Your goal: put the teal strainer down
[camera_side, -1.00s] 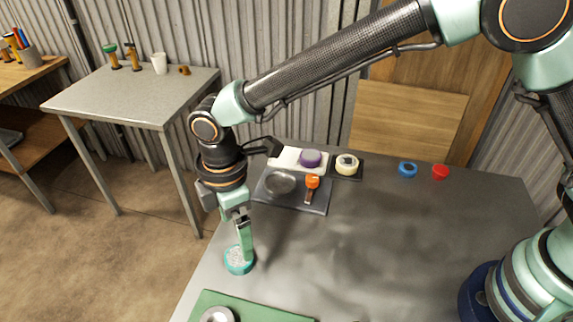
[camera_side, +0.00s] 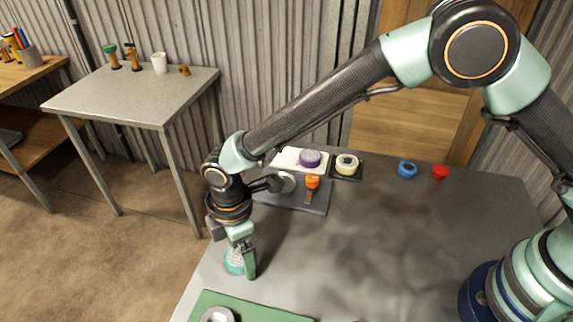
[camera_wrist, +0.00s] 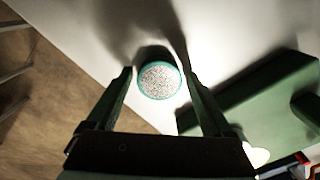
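The teal strainer (camera_side: 233,262) is a small round piece with a speckled grey-white top. It appears to rest on the grey table near its left edge. In the wrist view the strainer (camera_wrist: 159,80) lies between my fingertips, with a small gap visible on each side. My gripper (camera_side: 244,268) points down low over the strainer, and one finger partly hides it in the side view. In the wrist view my gripper (camera_wrist: 158,75) is open, its fingers apart.
A green mat (camera_side: 255,312) with a grey ring-shaped item (camera_side: 217,315) lies at the front. Behind are a dark tray (camera_side: 318,200) with an orange-headed tool (camera_side: 312,182), a purple item (camera_side: 310,158) and a cream item (camera_side: 346,164). Blue (camera_side: 407,169) and red (camera_side: 440,172) pieces stand right. The middle is clear.

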